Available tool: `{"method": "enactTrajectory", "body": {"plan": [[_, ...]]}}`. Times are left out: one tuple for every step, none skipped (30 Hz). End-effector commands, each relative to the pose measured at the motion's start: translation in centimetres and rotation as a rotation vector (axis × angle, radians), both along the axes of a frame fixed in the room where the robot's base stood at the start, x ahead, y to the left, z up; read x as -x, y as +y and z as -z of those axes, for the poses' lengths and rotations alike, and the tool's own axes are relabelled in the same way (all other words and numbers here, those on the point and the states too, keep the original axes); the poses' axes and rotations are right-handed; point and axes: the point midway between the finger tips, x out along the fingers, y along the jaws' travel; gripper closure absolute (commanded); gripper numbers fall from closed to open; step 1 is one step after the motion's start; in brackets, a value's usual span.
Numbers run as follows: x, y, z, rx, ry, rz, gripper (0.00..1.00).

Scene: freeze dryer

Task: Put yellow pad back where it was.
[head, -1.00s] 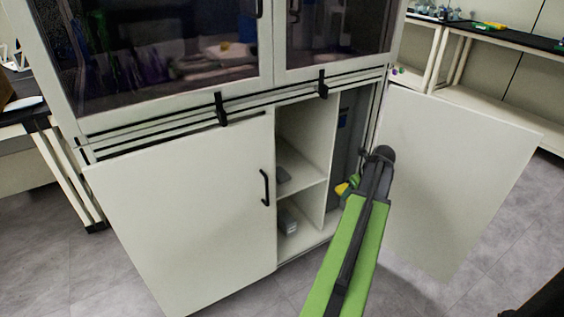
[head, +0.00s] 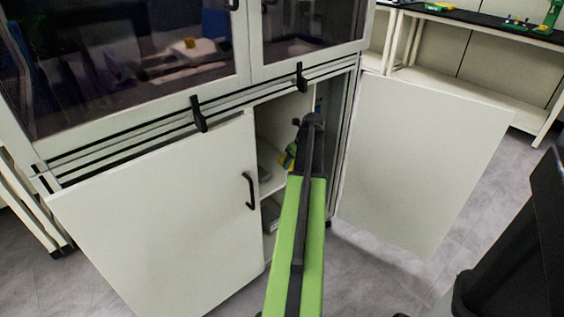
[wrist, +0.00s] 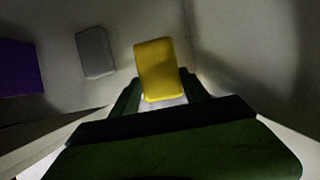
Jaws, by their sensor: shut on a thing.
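The yellow pad (wrist: 158,70) stands up between the fingers of my gripper (wrist: 160,98) in the wrist view, and the gripper is shut on it. In the head view my arm reaches into the open lower cabinet (head: 270,130). In the wrist view a grey pad (wrist: 95,52) is left of the yellow pad, and a purple thing (wrist: 20,68) is farther left. They are apart from the yellow pad.
The left cabinet door (head: 160,215) partly covers the opening. The right door (head: 425,165) stands swung wide open. A shelf (head: 272,182) and grey items (head: 270,215) show inside. In the wrist view a pale wall (wrist: 240,50) is close on the right.

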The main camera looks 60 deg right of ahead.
Motion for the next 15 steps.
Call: {"method": "enactTrajectory", "body": {"plan": [[-1.2, -0.6, 0.0, 0.001, 0.000, -0.002, 0.79], [-1.9, -0.8, 0.0, 0.000, 0.000, -0.001, 0.79], [-2.7, -1.1, 0.0, 0.001, 0.000, -0.002, 0.79], [-3.2, -1.2, 0.0, 0.001, 0.000, -0.002, 0.79], [-3.7, -1.4, 0.0, 0.001, 0.000, -0.002, 0.79], [-4.3, -1.6, 0.0, 0.000, 0.000, -0.001, 0.79], [-4.8, -1.7, 0.0, 0.000, 0.000, -0.001, 0.79], [-5.1, -1.8, 0.0, 0.000, 0.001, -0.001, 0.79], [-5.5, -1.9, 0.0, 0.000, 0.001, -0.001, 0.79], [-5.7, -2.0, 0.0, 0.000, 0.001, -0.001, 0.79], [-5.9, -2.0, 0.0, 0.000, 0.001, -0.001, 0.79], [-6.0, -2.0, 0.0, 0.000, 0.001, 0.000, 0.79], [-6.1, -2.0, 0.0, 0.000, 0.001, 0.000, 0.79], [-6.1, -2.0, 0.0, 0.000, 0.001, 0.000, 0.79], [-6.1, -2.0, 0.0, 0.000, 0.001, 0.000, 0.79]]}}
